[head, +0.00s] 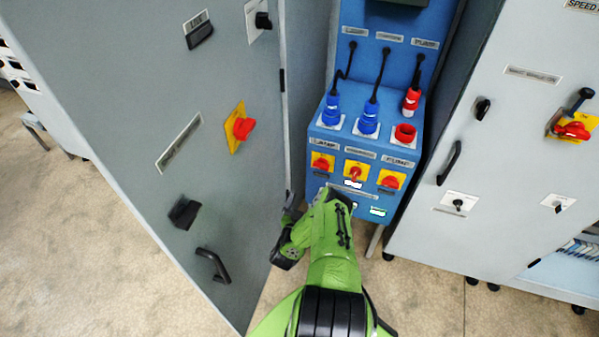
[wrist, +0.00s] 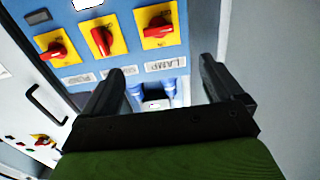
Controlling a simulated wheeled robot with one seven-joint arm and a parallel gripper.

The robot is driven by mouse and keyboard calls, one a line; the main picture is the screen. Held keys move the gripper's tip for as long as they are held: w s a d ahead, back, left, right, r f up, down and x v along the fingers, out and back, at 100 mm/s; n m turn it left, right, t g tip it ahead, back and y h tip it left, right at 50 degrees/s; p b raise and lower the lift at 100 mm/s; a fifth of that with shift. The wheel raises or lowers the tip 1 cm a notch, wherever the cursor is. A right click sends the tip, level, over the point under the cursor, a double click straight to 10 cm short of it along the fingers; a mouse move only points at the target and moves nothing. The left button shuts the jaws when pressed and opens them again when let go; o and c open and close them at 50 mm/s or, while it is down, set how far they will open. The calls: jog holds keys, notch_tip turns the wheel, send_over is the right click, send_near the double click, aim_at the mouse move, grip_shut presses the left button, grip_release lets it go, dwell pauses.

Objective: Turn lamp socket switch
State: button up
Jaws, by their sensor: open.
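The lamp socket switch (head: 322,162) is a red knob on a yellow plate, leftmost of three on the blue panel, under a label. In the wrist view the panel is upside down, and the switch (wrist: 158,28) is at top right beside the LAMP label (wrist: 166,65). Its handle looks roughly horizontal. My gripper (wrist: 162,68) is open and empty, its dark fingers apart on either side of the LAMP label in the picture. They do not appear to touch the switch. In the head view my arm mostly hides the gripper, low in front of the panel.
The middle switch (head: 356,172) and right switch (head: 390,180) stand beside it. Blue plugs (head: 331,112) and a red plug (head: 411,101) with cables are above. Grey cabinets flank the panel closely, the left one (head: 130,110) with protruding handles.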

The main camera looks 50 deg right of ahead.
jog(key=d+b, duration=0.1)
jog(key=b, duration=1.4)
send_near(320, 168)
jog(key=x, duration=0.8)
jog(key=shift+w+d, duration=0.1)
jog(key=shift+d, duration=0.2)
jog(key=shift+p, duration=0.3)
jog(key=c, duration=1)
jog(key=shift+c, duration=0.2)
